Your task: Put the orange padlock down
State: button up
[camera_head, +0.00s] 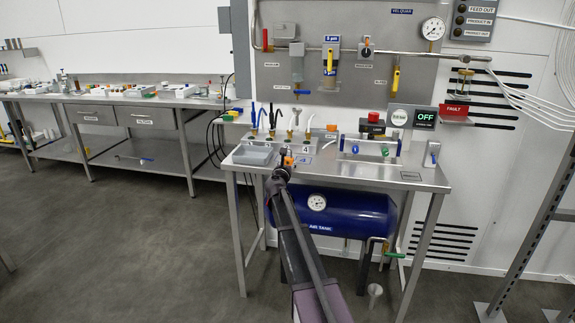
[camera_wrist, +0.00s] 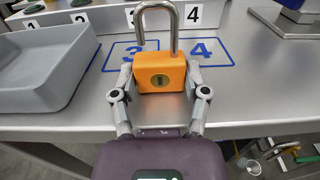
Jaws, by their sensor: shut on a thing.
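The orange padlock (camera_wrist: 160,73) is upright with its steel shackle pointing up in the wrist view. Its keyhole face is toward the camera. My gripper (camera_wrist: 160,88) is shut on the padlock's body from both sides. The padlock appears in front of the blue-outlined squares marked 3 and 4 (camera_wrist: 199,50) on the steel table. I cannot tell whether its base touches the table. In the head view the padlock (camera_head: 288,161) is small and partly hidden by my gripper (camera_head: 281,172), near the table's front left part.
A grey tray (camera_wrist: 40,70) lies left of the padlock on the steel table (camera_head: 405,180). Number plates 1 to 4 stand behind. A blue tank (camera_head: 335,212) sits under the table.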

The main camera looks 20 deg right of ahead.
jog(key=shift+f, duration=0.2)
jog(key=o, duration=1.3)
jog(key=shift+r, duration=0.1)
jog(key=shift+r, duration=0.1)
jog(key=shift+r, duration=0.1)
jog(key=v, duration=1.2)
